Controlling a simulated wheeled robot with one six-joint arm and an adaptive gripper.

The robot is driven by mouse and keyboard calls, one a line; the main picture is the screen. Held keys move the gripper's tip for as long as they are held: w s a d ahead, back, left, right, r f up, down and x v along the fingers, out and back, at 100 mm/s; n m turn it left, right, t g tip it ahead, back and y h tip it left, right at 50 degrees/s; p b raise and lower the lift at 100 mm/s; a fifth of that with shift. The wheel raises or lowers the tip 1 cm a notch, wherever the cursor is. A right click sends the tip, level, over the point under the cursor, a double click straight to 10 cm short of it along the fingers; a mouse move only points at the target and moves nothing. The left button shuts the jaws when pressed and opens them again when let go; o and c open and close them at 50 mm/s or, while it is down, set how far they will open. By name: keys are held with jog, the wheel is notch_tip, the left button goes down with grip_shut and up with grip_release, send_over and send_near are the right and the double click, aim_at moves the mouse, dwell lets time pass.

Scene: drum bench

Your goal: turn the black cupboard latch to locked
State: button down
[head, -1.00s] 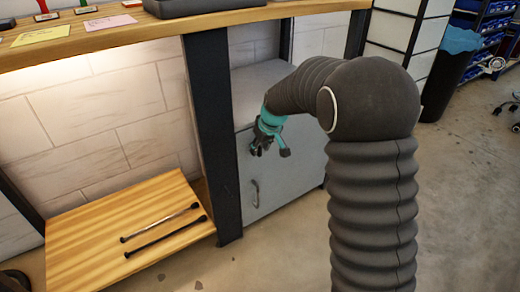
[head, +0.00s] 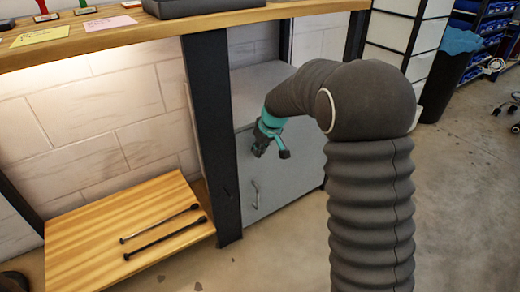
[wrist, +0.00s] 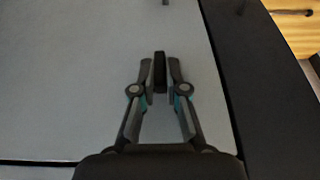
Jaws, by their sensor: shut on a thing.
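The black latch (wrist: 160,70) is a short dark bar on the grey cupboard door (wrist: 70,80). In the wrist view it points up and down the picture, between my fingertips. My gripper (wrist: 160,78) is shut on the latch, one finger on each side. In the head view my gripper (head: 259,148) is at the upper part of the cupboard door (head: 290,175) under the bench. It hides the latch there, so I cannot tell from that view how the latch is turned.
A metal door handle (head: 256,194) is lower on the door. A dark bench post (head: 213,140) stands close to the left of the cupboard. Two dark-ended rods (head: 165,237) lie on a low wooden shelf (head: 85,235). Open floor lies to the right.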

jog(key=shift+w+d+f+m+g+y+b, duration=0.25)
jog(key=shift+m+g+y+b, duration=0.55)
jog(key=shift+y, duration=1.45)
jog(key=shift+w+d+f+m+g+y+b, duration=0.25)
jog(key=shift+m+g+y, duration=0.3)
jog(key=shift+g+y, duration=1.3)
jog(key=shift+w+d+f+m+g+y+b, duration=0.15)
jog(key=shift+f+m+g+y+b, duration=0.35)
jog(key=shift+y, duration=2.2)
jog(key=shift+r, duration=0.25)
jog(key=c, duration=1.2)
grip_release()
jog(key=shift+s+a, duration=0.1)
jog(key=shift+d, duration=0.25)
jog(key=v, duration=1.1)
jog(key=shift+d+f, duration=0.15)
jog(key=shift+d, duration=0.3)
